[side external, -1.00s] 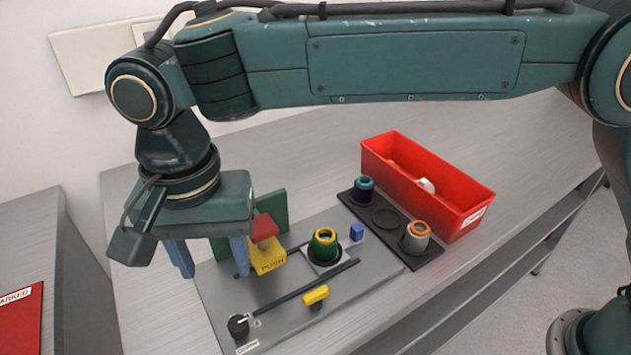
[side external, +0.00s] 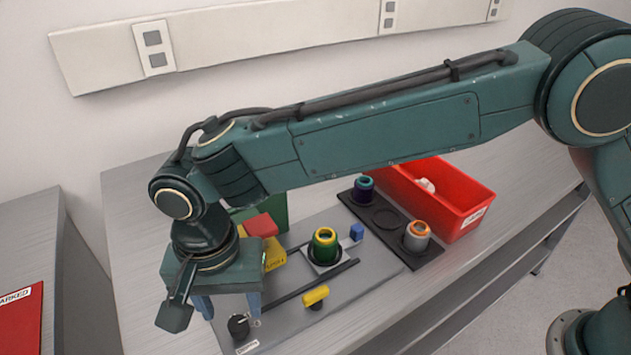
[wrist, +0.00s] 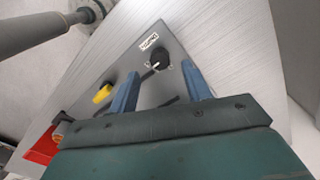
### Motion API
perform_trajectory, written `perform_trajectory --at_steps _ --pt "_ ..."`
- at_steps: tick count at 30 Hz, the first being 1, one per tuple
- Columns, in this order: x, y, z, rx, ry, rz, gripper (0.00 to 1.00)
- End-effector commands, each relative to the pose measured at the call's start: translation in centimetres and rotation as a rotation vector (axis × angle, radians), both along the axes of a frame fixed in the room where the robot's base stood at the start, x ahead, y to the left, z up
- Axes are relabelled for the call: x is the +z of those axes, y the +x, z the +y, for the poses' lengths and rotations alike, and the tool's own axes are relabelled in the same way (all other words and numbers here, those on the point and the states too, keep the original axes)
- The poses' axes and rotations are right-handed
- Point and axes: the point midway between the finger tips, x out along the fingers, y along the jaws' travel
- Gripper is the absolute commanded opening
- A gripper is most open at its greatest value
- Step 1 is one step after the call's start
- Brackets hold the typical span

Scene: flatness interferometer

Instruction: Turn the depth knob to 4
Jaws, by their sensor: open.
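The depth knob (side external: 238,327) is a small black dial with a white pointer line, at the near left corner of the grey panel. It also shows in the wrist view (wrist: 160,59), with a small label beside it whose text I cannot read. My gripper (side external: 229,311) is over that corner, pointing down, with its two blue fingers apart and nothing between them. In the wrist view my fingertips (wrist: 160,68) appear on either side of the knob, apparently short of it. I cannot tell the exact height gap or the dial's number.
A yellow knob (side external: 315,296) and a green-and-yellow ring piece (side external: 324,245) sit on the panel to the right. A yellow block with a red top (side external: 261,226) stands behind my gripper. A black holder (side external: 431,259) and red bin (side external: 470,224) are farther right.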

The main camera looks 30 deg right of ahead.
Motion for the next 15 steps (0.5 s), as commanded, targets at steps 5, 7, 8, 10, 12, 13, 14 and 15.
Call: perform_trajectory --at_steps 5,7,8,10,12,13,14,15 --pt "-2.4 0.0 -0.1 0.000 -0.002 0.001 0.49" --pt "-3.0 0.0 -0.1 0.000 -0.001 0.002 0.49" --pt "-3.3 0.0 -0.1 0.000 -0.002 0.001 0.49" --pt "-3.7 0.0 -0.1 0.000 0.000 0.000 0.49" --pt "-3.9 0.0 -0.1 0.000 -0.001 0.000 0.49" --pt "-4.0 -0.1 -0.1 0.000 -0.001 0.000 0.49" --pt "-4.1 -0.1 -0.1 0.000 -0.001 0.000 0.49" --pt "-4.1 -0.1 -0.1 0.000 0.000 0.000 0.49"
